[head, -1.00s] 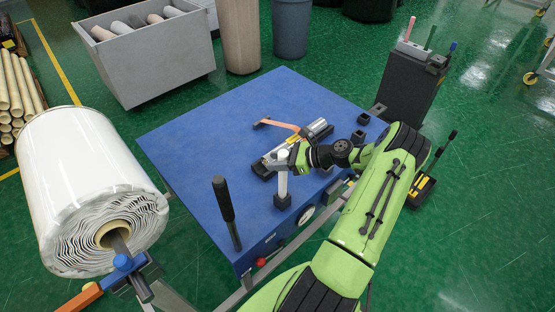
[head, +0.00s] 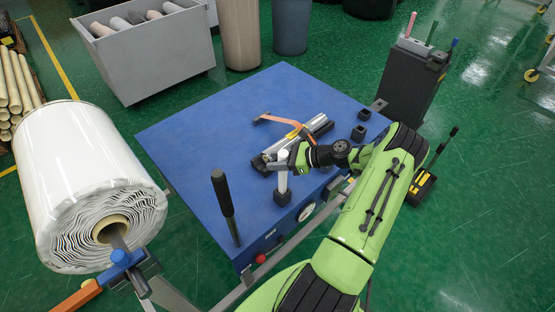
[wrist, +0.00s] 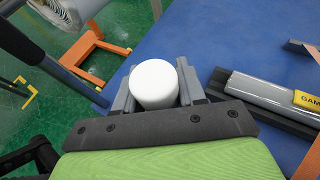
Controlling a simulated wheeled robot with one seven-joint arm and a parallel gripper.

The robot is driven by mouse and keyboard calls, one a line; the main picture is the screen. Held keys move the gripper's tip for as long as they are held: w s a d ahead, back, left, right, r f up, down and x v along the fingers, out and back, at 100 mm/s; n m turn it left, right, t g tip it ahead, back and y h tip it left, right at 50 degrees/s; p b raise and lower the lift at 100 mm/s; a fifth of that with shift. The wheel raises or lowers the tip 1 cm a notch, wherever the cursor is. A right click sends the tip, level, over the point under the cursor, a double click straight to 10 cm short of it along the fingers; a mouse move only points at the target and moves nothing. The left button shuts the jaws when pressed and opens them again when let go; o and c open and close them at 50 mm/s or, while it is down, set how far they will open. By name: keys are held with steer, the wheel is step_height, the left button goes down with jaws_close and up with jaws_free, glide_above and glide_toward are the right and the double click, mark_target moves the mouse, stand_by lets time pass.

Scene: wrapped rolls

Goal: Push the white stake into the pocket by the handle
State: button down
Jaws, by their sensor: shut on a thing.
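The white stake (head: 283,181) stands upright near the front edge of the blue table, its pale shaft running down to a dark square pocket (head: 282,198). Its lower end meets the pocket's top; how deep it sits is hidden. My gripper (head: 290,163) is shut on the stake's upper part, coming from the right. In the wrist view the round white top of the stake (wrist: 154,84) sits between the grey fingers of my gripper (wrist: 158,98). The pocket is hidden there.
A silver roller (head: 314,127) with a yellow label and an orange strip (head: 275,120) lie just behind my gripper. A black upright handle (head: 223,194) stands to the left. Two other dark square sockets (head: 358,132) are to the right. The table's left part is clear.

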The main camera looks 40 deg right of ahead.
steer(key=shift+f, duration=0.1)
steer(key=c, duration=0.6)
jaws_free()
steer(key=p+v, duration=0.1)
steer(key=v, duration=1.4)
steer(key=shift+s+d, duration=0.3)
steer(key=shift+d, duration=0.05)
